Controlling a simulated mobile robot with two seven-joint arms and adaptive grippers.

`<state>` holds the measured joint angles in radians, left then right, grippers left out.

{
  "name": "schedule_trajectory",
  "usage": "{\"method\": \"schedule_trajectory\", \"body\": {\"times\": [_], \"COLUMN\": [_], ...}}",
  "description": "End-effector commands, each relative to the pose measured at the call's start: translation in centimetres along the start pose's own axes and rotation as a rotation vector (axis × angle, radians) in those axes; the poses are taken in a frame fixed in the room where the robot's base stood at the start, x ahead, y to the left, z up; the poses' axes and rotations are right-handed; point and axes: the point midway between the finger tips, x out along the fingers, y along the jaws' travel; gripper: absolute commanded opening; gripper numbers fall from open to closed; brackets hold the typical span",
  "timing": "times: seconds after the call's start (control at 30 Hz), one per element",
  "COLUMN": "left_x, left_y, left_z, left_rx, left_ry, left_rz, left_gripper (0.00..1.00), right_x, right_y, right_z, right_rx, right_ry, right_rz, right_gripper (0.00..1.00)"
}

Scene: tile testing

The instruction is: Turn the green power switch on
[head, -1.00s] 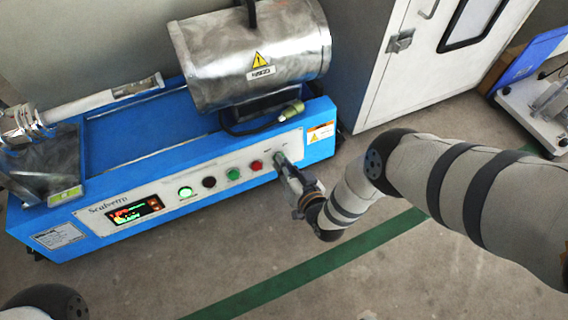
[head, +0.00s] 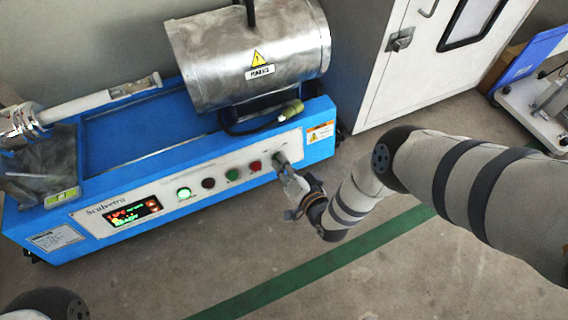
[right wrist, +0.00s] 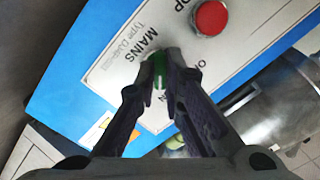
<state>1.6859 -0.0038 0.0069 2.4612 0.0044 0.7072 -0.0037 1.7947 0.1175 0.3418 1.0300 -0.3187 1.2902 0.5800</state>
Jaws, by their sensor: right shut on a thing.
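The green power switch (right wrist: 159,72) shows in the right wrist view, next to the word MAINS on the white panel (right wrist: 130,40). My right gripper (right wrist: 160,68) is shut on the switch, with one finger on each side of it. In the head view my right gripper (head: 284,167) is at the right end of the blue machine's front panel (head: 160,168) and hides the switch. Whether the switch stands at on or off cannot be told. My left gripper is not in view.
A red button (head: 255,165), a green button (head: 232,174), a dark button (head: 208,183) and a lit green button (head: 184,192) sit left of my right gripper. A lit display (head: 132,212) is further left. A metal drum (head: 225,60) tops the machine. The floor in front is clear.

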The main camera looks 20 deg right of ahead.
Motion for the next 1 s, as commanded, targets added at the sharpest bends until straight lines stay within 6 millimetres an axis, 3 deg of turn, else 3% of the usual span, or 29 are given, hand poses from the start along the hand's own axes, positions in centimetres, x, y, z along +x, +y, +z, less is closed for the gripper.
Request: {"method": "schedule_trajectory", "body": {"times": [0.23,0.27,0.33,0.67,0.77,1.0], "left_x": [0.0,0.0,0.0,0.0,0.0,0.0], "left_y": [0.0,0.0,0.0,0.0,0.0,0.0], "left_z": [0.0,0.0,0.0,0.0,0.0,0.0], "left_rx": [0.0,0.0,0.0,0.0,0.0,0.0], "left_ry": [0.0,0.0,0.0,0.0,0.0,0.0], "left_rz": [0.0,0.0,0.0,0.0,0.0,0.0], "left_gripper": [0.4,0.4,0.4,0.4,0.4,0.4], "right_x": [-0.1,-0.1,-0.1,-0.3,-1.7,-8.2], "right_y": [0.1,0.1,0.1,0.0,0.1,0.1], "right_z": [0.1,0.1,0.1,0.1,0.1,0.1], "right_rx": [0.002,0.002,0.002,0.001,0.001,0.002], "right_ry": [-0.002,-0.002,-0.002,-0.001,-0.004,-0.005], "right_rz": [0.002,0.002,0.002,0.001,0.004,0.005], "right_gripper": [0.0,0.14,0.29,0.29,0.29,0.29]}}
